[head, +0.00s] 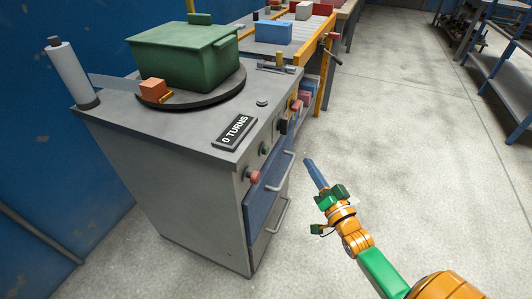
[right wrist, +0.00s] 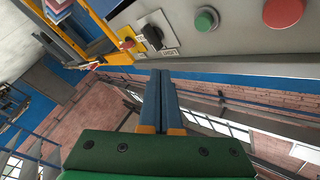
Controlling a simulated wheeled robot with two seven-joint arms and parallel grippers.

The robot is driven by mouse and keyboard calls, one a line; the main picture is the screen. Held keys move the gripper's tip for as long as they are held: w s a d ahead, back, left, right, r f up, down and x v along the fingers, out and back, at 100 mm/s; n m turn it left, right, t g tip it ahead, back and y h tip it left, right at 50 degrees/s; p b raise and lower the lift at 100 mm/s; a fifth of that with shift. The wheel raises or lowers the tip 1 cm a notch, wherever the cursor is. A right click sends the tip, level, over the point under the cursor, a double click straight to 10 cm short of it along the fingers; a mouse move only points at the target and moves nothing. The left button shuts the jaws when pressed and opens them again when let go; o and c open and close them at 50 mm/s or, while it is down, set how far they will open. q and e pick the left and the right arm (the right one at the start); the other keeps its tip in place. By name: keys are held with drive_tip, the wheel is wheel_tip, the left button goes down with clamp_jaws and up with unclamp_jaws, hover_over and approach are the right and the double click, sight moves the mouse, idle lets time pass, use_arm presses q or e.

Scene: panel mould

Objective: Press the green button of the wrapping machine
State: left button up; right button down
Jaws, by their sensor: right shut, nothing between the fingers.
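The wrapping machine (head: 160,150) is a grey cabinet at the left of the head view. Its green button (head: 265,150) is on the front panel, between a red button (head: 253,176) and a black knob (head: 282,127). In the right wrist view the green button (right wrist: 207,18) is at the top, with the red button (right wrist: 283,10) to its right and the black knob (right wrist: 152,38) to its left. My right gripper (head: 309,161) is shut and empty, in front of the panel and apart from it. Its blue fingers (right wrist: 160,73) show below the knob in the wrist view. My left gripper is not in view.
A green lidded box (head: 180,58) stands on the dark turntable (head: 215,96), with a small orange block (head: 153,89) beside it. A film roll (head: 68,68) stands at the left corner. The display (head: 234,132) reads "0 TURNS". Drawer handles (head: 270,215) stick out below the buttons.

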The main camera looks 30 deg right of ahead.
sight(266, 150)
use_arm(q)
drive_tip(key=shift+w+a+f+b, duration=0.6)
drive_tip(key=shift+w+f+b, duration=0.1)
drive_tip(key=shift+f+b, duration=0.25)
use_arm(e)
drive_tip(key=w+a, duration=0.5)
drive_tip(key=w, duration=0.1)
drive_tip(key=shift+w+a, duration=0.35)
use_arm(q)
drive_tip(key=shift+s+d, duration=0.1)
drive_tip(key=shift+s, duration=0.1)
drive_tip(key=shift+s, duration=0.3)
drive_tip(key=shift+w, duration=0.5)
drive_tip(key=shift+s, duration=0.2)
